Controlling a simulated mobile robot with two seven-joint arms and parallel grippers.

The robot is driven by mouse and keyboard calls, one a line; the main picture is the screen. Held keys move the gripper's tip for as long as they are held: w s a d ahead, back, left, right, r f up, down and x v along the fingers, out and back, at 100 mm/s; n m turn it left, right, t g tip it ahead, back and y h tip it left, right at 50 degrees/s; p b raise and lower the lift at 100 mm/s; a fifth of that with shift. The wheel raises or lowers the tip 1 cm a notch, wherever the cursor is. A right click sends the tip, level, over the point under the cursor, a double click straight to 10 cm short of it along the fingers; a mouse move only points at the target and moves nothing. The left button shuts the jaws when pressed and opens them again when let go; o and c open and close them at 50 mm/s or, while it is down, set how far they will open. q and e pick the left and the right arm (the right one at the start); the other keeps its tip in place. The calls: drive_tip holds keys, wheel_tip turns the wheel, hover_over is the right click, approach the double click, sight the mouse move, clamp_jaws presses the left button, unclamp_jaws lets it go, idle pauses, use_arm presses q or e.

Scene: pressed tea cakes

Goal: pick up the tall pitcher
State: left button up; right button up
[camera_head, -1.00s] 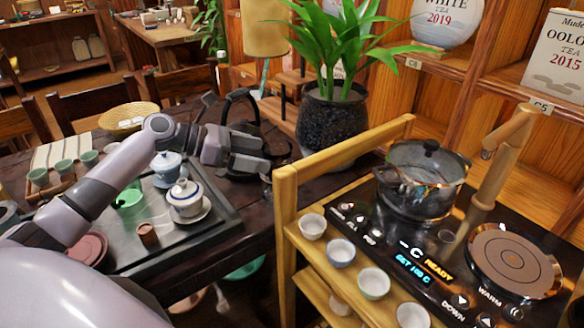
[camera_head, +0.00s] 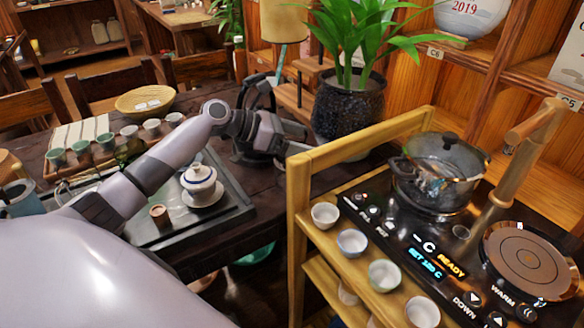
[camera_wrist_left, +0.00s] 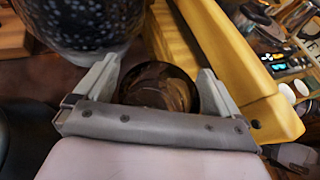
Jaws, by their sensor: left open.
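A round, dark, see-through vessel (camera_wrist_left: 158,88), which I take to be the tall pitcher, shows in the left wrist view between the fingers of my left gripper (camera_wrist_left: 155,82). The fingers are apart, one on each side of it; I cannot tell whether they touch it. In the head view my left gripper (camera_head: 294,146) is low over the dark table, between the plant pot and the yellow wooden cart. It hides the vessel there. My right gripper is not in view.
The black plant pot (camera_head: 348,105) stands close behind the gripper, and the cart's wooden frame (camera_head: 298,200) is close on the right. A dark hoop handle (camera_head: 258,88) rises behind my wrist. A lidded white cup (camera_head: 200,183) stands on the tea tray (camera_head: 240,205).

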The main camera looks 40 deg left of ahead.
use_arm(q)
drive_tip(key=c, duration=1.7)
drive_tip(key=shift+r, duration=0.15)
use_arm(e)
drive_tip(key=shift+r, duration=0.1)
